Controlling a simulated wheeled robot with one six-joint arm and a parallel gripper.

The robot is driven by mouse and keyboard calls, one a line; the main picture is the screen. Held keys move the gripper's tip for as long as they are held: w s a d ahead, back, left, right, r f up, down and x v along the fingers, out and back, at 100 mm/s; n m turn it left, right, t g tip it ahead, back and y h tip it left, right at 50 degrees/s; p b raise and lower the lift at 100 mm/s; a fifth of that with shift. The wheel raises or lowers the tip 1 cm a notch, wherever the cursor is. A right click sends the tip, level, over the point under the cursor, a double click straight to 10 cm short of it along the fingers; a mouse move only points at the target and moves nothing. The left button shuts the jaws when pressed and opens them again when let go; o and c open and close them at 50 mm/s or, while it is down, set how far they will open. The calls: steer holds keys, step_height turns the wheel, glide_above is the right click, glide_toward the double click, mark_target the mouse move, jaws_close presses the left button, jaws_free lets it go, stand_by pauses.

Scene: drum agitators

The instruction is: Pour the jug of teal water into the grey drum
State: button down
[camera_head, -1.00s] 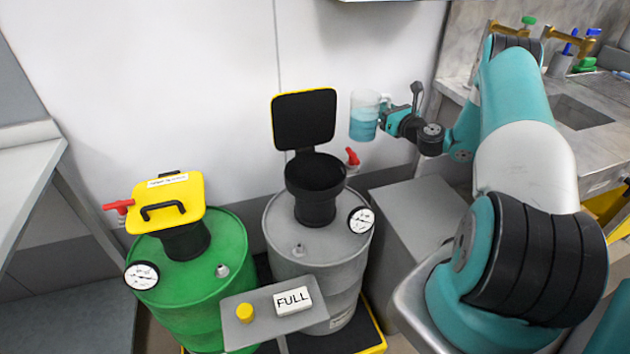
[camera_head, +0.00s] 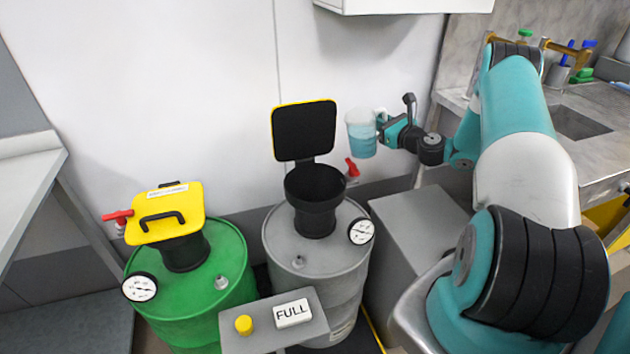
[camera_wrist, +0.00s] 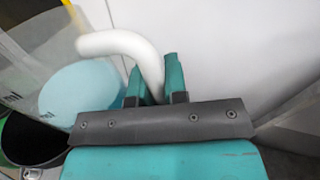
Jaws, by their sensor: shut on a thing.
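The clear jug (camera_head: 361,138) of teal water is held up to the right of and above the grey drum's funnel, close to upright. My gripper (camera_head: 386,130) is shut on its white handle. In the wrist view the handle (camera_wrist: 120,43) runs between the two fingers, and the teal water (camera_wrist: 82,100) shows at left. The grey drum (camera_head: 317,262) has a black funnel (camera_head: 316,197) on top. Its black, yellow-edged lid (camera_head: 305,131) stands open behind the funnel. The funnel's dark opening also shows in the wrist view (camera_wrist: 30,142), at lower left below the jug.
A green drum (camera_head: 190,290) with a shut yellow lid (camera_head: 165,212) stands to the left. A red-handled valve (camera_head: 352,168) and a gauge (camera_head: 361,231) are at the grey drum's right. A FULL sign (camera_head: 293,313) stands in front. A wall cabinet (camera_head: 400,6) hangs above.

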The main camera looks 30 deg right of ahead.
mark_target(369, 116)
steer(key=shift+w+a+r+n+g+p, duration=0.2)
steer(key=shift+a+r+n, duration=0.7)
steer(key=shift+a+n, duration=0.3)
steer(key=shift+w+a+r+n+g+p, duration=0.1)
steer(key=shift+a+r+n+p, duration=0.05)
steer(key=shift+a+r+n, duration=0.95)
steer(key=shift+f+n+h, duration=0.15)
steer(key=shift+n+h, duration=0.15)
steer(key=shift+n, duration=0.1)
steer(key=shift+w+a+r+n+b, duration=0.1)
steer(key=shift+a+r+n+b, duration=0.15)
steer(key=shift+n, duration=0.35)
steer(key=shift+a+r+n+b, duration=0.15)
steer(key=shift+a+n, duration=0.2)
steer(key=shift+n, duration=0.25)
steer(key=shift+w+a+r+n+g+h+b, duration=0.1)
steer(key=shift+a+n+g+h+b, duration=0.2)
steer(key=shift+a+n, duration=0.4)
stand_by(0.6)
steer(key=shift+w+a+f+n+h+b, duration=0.1)
steer(key=shift+a+f+n+h+b, duration=0.2)
steer(key=shift+a+f+n+b, duration=0.5)
stand_by(1.2)
steer(key=shift+w+a+r+n, duration=0.1)
steer(key=shift+a+r+n, duration=0.3)
steer(key=shift+a, duration=0.05)
stand_by(0.4)
